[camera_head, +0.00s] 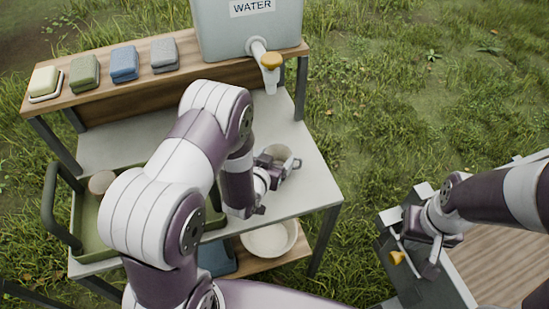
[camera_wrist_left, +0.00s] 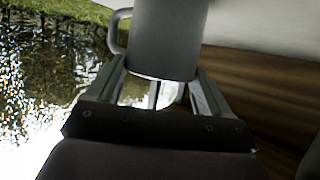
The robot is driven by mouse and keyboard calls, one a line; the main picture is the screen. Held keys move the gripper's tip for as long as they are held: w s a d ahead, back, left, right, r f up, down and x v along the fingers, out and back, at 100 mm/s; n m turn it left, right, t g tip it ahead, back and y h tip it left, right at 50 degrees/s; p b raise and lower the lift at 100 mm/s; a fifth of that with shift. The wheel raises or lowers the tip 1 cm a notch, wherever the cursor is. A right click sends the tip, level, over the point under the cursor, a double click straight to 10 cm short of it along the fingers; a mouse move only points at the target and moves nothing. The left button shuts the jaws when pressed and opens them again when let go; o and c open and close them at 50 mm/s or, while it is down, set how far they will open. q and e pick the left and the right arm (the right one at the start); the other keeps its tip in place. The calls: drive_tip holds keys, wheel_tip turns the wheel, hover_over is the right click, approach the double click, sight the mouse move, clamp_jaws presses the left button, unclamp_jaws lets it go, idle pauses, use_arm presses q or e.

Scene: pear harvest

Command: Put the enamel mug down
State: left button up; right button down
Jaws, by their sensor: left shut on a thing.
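A grey enamel mug (camera_head: 281,153) is at the right part of the grey table (camera_head: 315,185), below the water tank's tap. My left gripper (camera_head: 274,170) is shut on the mug. In the left wrist view the mug (camera_wrist_left: 167,42) stands between the two fingers, its handle at the left. I cannot tell whether its base touches the table top. My right gripper (camera_head: 412,256) is at the lower right, its fingers apart, beside a dark grey box with an orange-yellow part.
A water tank (camera_head: 245,32) with an orange-topped tap (camera_head: 270,66) stands on the wooden shelf (camera_head: 175,75), with several soap-like blocks. A green tray (camera_head: 90,240) is at the left of the table. A white bowl (camera_head: 270,238) sits on the lower shelf.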

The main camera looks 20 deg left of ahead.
use_arm(q)
drive_tip(key=shift+f, duration=0.15)
drive_tip(key=o, duration=1.6)
drive_tip(key=shift+o, duration=0.2)
drive_tip(key=shift+s+r, duration=0.2)
drive_tip(key=shift+r, duration=0.05)
drive_tip(key=v, duration=1.1)
drive_tip(key=shift+s+r, duration=0.2)
drive_tip(key=shift+s, duration=0.1)
